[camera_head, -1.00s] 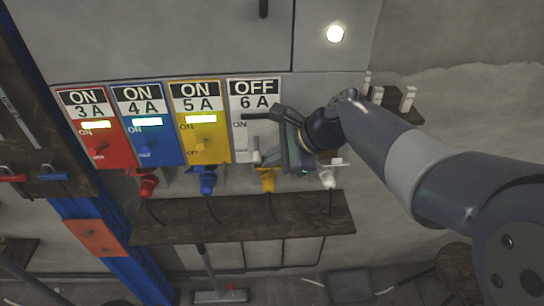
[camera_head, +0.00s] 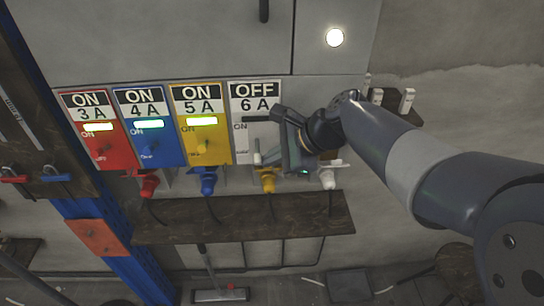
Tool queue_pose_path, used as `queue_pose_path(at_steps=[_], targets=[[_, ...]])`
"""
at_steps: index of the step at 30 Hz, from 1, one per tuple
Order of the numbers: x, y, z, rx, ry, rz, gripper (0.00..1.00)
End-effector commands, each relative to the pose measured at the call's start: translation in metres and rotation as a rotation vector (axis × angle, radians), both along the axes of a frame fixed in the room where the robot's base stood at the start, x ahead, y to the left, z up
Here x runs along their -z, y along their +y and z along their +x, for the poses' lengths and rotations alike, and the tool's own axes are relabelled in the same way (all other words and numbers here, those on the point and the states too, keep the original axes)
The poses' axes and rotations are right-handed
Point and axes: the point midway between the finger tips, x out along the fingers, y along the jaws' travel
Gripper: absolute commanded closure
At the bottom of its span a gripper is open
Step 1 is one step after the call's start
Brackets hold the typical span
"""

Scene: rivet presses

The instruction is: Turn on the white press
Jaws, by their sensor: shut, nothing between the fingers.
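The white press panel (camera_head: 243,133) is the rightmost of the row of coloured panels on the wall. Its label (camera_head: 255,95) reads "OFF 6 A" and its indicator window is dark. My gripper (camera_head: 268,152) is shut and empty, in front of the lower right part of this panel. A small pale upright piece (camera_head: 257,157) shows just left of the gripper; I cannot tell whether they touch. The gripper hides part of the panel, including most of its switch area.
Red (camera_head: 101,145), blue (camera_head: 148,142) and yellow (camera_head: 203,140) panels to the left read ON with lit indicators. Coloured plugs, including a white one (camera_head: 328,177), sit below them. A dark shelf (camera_head: 190,229) runs beneath. White blocks stand on a small ledge at right.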

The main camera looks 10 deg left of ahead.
Motion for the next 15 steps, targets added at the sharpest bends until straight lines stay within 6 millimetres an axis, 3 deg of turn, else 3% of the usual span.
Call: queue_pose_path(at_steps=[15], targets=[[-0.01, -0.0002, -0.0017, 0.0, 0.0, 0.001, 1.0]])
